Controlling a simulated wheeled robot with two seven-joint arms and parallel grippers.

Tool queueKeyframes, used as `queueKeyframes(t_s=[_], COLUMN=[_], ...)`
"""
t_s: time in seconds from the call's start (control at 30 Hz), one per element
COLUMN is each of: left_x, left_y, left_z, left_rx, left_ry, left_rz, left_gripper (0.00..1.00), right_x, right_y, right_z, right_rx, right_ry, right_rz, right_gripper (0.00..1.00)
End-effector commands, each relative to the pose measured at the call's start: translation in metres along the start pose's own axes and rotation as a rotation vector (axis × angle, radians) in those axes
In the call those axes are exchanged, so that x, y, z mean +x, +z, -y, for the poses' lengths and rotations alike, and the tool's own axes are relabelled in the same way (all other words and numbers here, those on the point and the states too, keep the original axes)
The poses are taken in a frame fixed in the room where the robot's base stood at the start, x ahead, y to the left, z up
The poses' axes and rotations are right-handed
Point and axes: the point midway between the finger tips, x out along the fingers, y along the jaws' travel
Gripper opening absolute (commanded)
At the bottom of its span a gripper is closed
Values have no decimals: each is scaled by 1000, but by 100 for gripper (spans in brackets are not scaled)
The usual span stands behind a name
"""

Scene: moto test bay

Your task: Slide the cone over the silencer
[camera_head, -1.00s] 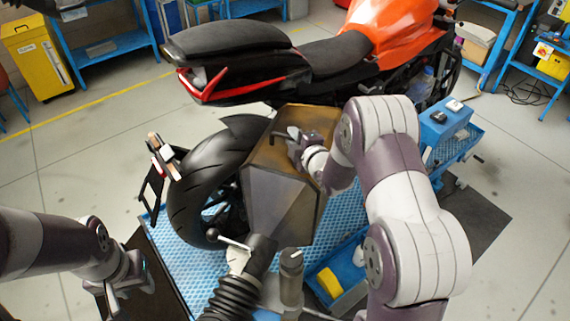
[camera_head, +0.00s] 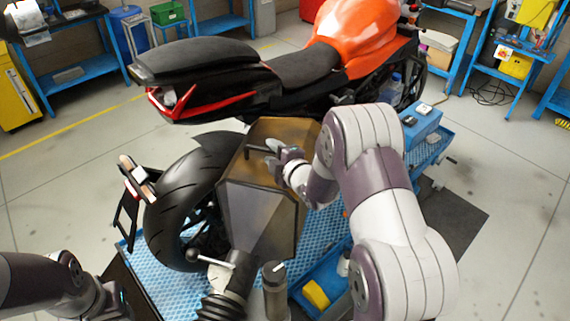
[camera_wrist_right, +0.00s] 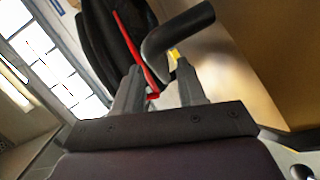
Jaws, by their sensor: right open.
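The cone (camera_head: 262,215) is a large brown-grey, many-sided hood. It stands beside the motorcycle's rear wheel in the head view, with a black bent handle (camera_head: 262,151) near its top. A black corrugated hose (camera_head: 222,305) meets its lower end. I cannot make out the silencer; the cone and my arm cover that side of the bike. My right gripper (camera_head: 276,158) is open beside the handle. In the right wrist view the handle (camera_wrist_right: 180,30) lies just beyond the open fingertips (camera_wrist_right: 159,68). My left gripper (camera_head: 118,300) is partly visible at the bottom left, its fingers unclear.
The orange and black motorcycle (camera_head: 340,45) fills the top middle, its rear tyre (camera_head: 170,225) left of the cone. A blue lift platform (camera_head: 165,290) lies underneath. A blue tray with a yellow item (camera_head: 315,294) is at the lower right. Open floor (camera_head: 60,190) lies left.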

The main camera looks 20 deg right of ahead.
Motion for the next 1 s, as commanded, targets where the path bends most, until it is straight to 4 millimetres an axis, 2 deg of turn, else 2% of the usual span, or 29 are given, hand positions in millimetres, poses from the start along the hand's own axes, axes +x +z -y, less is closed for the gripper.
queueKeyframes(t_s=[0.03, 0.1, 0.3, 0.4, 0.57, 1.0], left_x=[10, 16, 30, 33, 34, 33], left_y=[1, 2, 4, 4, 4, 4], left_z=[0, 0, 0, 0, 0, 0], left_rx=[0, 0, 0, 0, 0, 0], left_ry=[0, 0, 0, 0, 0, 0], left_rz=[0, 0, 0, 0, 0, 0], left_gripper=[38, 38, 38, 38, 38, 38], right_x=[-10, -27, -73, -88, -99, -99], right_y=[2, 2, 2, 2, 1, 0], right_z=[3, 4, 3, 1, 0, 0], right_rx=[0, 0, 0, -1, 0, 0], right_ry=[4, 3, 4, 4, 1, 1], right_rz=[2, 2, 3, 2, 2, 1], right_gripper=[40, 40, 40, 40, 40, 40])
